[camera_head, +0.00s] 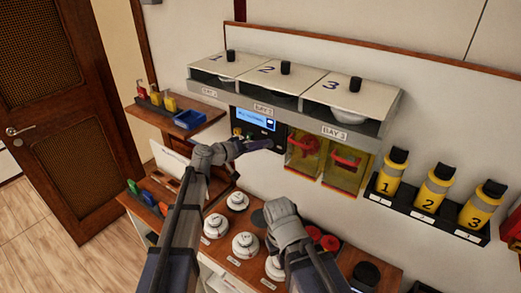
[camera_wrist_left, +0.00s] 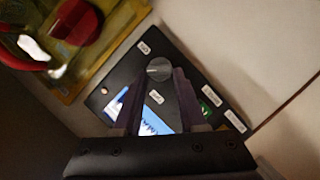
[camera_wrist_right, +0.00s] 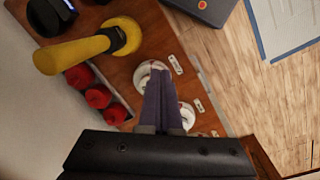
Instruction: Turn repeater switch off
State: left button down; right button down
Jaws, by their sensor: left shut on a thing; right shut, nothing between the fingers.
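A black panel (camera_head: 256,133) with a lit blue screen (camera_head: 256,119) is on the wall below the bay shelf. In the left wrist view the panel (camera_wrist_left: 206,79) carries a round grey knob (camera_wrist_left: 158,67), a green part (camera_wrist_left: 211,96) and small labels too blurred to read. I cannot tell which control is labelled repeater. My left gripper (camera_head: 266,144) reaches the panel front, its fingers (camera_wrist_left: 157,82) shut on the grey knob. The left arm hides the panel's lower part in the head view. My right gripper (camera_head: 268,216) is shut and empty above the lower counter; its fingers (camera_wrist_right: 160,78) touch each other.
Yellow transparent boxes (camera_head: 342,171) with red parts hang right of the panel. The shelf with numbered bays (camera_head: 340,95) overhangs it. White round devices (camera_head: 245,244) stand on the wooden counter (camera_head: 213,259) below. Yellow numbered canisters (camera_head: 432,188) stand at the right.

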pick_arm(q)
jog(key=shift+a+f+n+h+b, duration=0.1)
jog(key=shift+f+n+h+b, duration=0.1)
jog(key=shift+n+h+b, duration=0.6)
jog(key=shift+f+n+h+b, duration=0.25)
jog(key=shift+n+b, duration=0.9)
jog(key=shift+n, duration=0.2)
jog(key=shift+a+f+n+h+b, duration=0.1)
jog(key=shift+f+n+h+b, duration=0.1)
jog(key=shift+n+h+b, duration=0.6)
jog(key=shift+n+y, duration=0.25)
jog(key=shift+n, duration=0.1)
jog(key=shift+c, duration=2.3)
grip_release()
jog(key=v, duration=0.7)
jog(key=shift+s+a, duration=0.2)
jog(key=shift+a, duration=0.1)
